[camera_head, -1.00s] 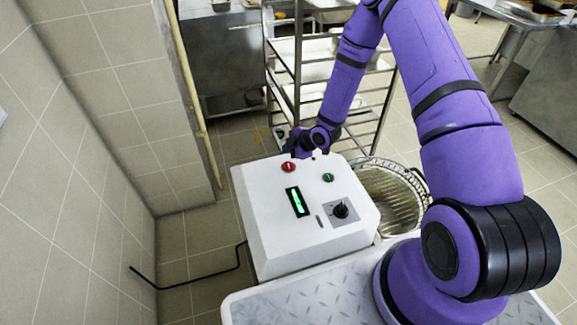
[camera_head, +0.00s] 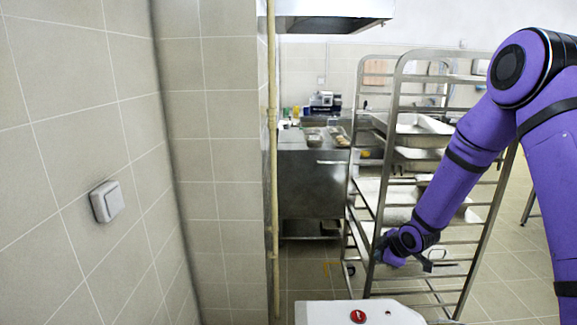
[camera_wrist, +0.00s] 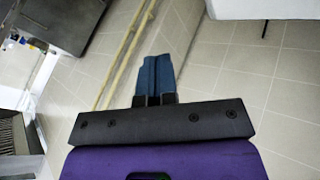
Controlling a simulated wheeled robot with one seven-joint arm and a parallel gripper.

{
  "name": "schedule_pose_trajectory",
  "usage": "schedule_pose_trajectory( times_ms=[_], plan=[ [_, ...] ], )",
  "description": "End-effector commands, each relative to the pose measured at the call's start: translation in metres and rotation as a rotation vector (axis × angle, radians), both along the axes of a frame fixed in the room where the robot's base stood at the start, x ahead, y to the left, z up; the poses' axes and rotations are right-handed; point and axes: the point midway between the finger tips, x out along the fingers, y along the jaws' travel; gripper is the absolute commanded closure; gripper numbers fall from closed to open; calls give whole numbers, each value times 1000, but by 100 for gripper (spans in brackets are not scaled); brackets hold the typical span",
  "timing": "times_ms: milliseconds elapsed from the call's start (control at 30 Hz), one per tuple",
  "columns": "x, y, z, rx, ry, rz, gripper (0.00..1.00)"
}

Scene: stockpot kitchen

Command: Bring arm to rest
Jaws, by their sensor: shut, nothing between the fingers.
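My gripper shows in the wrist view (camera_wrist: 153,75), its two blue fingers pressed together with nothing between them. Beyond the fingers is tiled surface. In the head view my purple arm comes down from the right, and its wrist end is in front of the metal rack (camera_head: 392,150), above the white box (camera_head: 325,313). The fingers are hard to make out in the head view. I cannot tell whether the arm touches the rack.
A red button (camera_head: 358,316) is on top of the white box, at the bottom edge. The rack holds several trays. A steel counter (camera_head: 312,185) stands behind it. A tiled wall with a light switch (camera_head: 107,202) is at left. A yellowish pipe (camera_head: 272,150) runs up the wall corner.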

Motion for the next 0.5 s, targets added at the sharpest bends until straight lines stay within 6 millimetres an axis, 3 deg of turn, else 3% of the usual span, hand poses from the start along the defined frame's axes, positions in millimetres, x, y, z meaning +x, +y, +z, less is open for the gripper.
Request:
schedule_pose_trajectory(
  times_ms=[33, 100, 267, 500],
  plan=[
    [-2, -4, 22, -10, 1, -33, 100],
    [-8, -9, 46, -20, 11, -84, 100],
    [-25, -20, 101, -31, 30, -205, 100],
    [-66, -31, 175, -17, 54, -393, 100]
  ],
)
